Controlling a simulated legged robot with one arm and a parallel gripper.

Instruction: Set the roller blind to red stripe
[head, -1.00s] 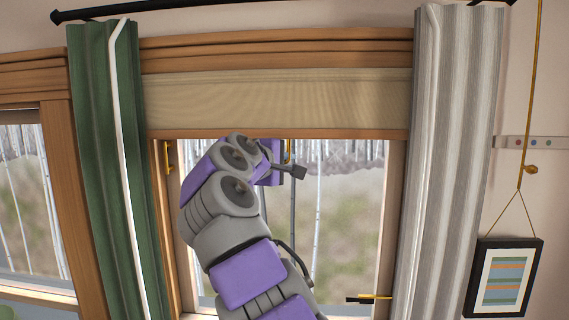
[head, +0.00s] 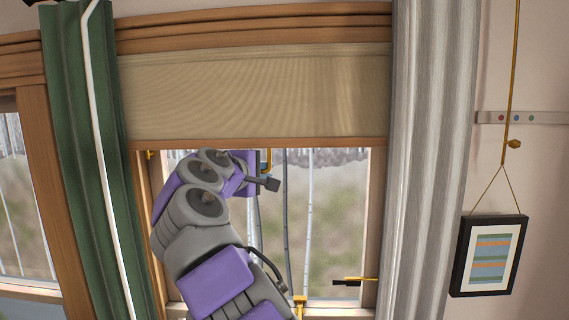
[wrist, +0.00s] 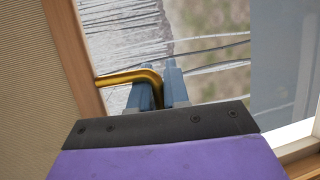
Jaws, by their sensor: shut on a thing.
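The beige roller blind (head: 255,95) covers the upper part of the window, with its wooden bottom rail (head: 320,143) level across the opening. A bent gold handle (head: 267,160) shows just below the rail, beside my arm. In the wrist view my gripper (wrist: 158,82) has its blue-grey fingers shut on the gold handle (wrist: 122,78). The blind's fabric (wrist: 35,95) and rail fill the left of that view. In the head view my arm hides the fingers. I cannot make out a red stripe; a red dot (head: 501,118) marks a grey wall strip at right.
A green curtain (head: 95,170) hangs at left and a grey curtain (head: 430,150) at right. A framed picture (head: 489,256) hangs by a cord. Window glass below the blind is bare.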

